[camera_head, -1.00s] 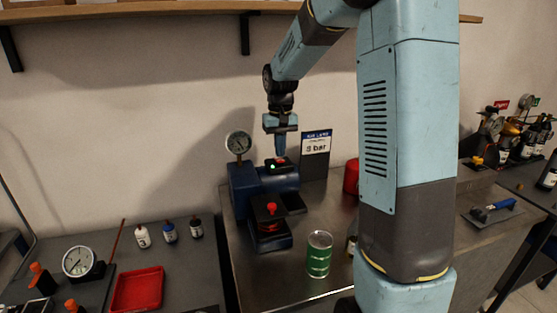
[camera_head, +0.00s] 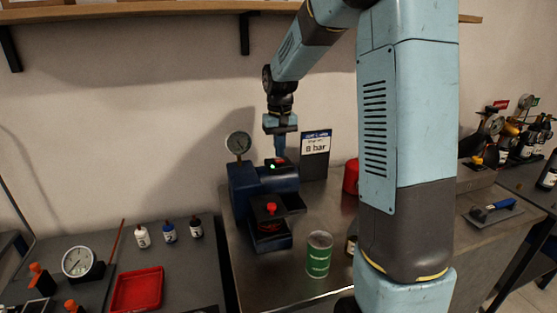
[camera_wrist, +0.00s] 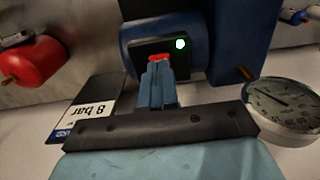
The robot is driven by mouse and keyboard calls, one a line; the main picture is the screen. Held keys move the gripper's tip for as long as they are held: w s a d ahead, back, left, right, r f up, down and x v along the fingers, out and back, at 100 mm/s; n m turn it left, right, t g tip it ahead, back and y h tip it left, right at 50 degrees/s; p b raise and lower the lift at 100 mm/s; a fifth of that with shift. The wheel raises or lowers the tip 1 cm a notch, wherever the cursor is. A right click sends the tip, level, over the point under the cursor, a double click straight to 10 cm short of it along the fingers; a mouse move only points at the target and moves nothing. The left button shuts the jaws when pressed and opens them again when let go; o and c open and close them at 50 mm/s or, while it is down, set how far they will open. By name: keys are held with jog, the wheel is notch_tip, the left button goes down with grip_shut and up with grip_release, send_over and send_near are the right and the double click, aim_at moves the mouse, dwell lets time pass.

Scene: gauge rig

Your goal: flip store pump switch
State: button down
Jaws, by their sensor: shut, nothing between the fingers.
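The switch is a small red rocker (camera_wrist: 158,58) on a black plate (camera_wrist: 178,46) on top of the blue pump (camera_head: 243,190). A green lamp (camera_wrist: 180,44) is lit beside it; the lamp also shows in the head view (camera_head: 272,166). My gripper (camera_wrist: 158,66) is shut and empty, pointing down with its fingertips at the red rocker, partly covering it. I cannot tell whether they touch. In the head view my gripper (camera_head: 279,155) is right above the pump top.
A gauge (camera_head: 238,143) stands on the pump, and an "8 bar" sign (camera_head: 315,146) is behind. A red tank (camera_head: 351,176) and a green can (camera_head: 319,255) are to the right. A red tray (camera_head: 137,289) and several bottles are on the left bench.

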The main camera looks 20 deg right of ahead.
aim_at(280, 160)
jog(key=shift+f, duration=0.85)
dwell(0.6)
jog(key=shift+r, duration=3.5)
jog(key=shift+s+r, duration=0.1)
jog(key=shift+s, duration=0.05)
jog(key=s+r+t, duration=0.1)
jog(key=s+r, duration=0.2)
jog(key=s, duration=0.5)
jog(key=s+r+t, duration=0.2)
jog(key=s+r, duration=0.2)
jog(key=s, duration=0.4)
jog(key=s+f+t, duration=0.1)
jog(key=s+t, duration=0.1)
jog(key=s, duration=1.2)
jog(key=shift+s+f+t, duration=0.3)
jog(key=shift+s+f, duration=0.05)
jog(key=shift+f, duration=0.05)
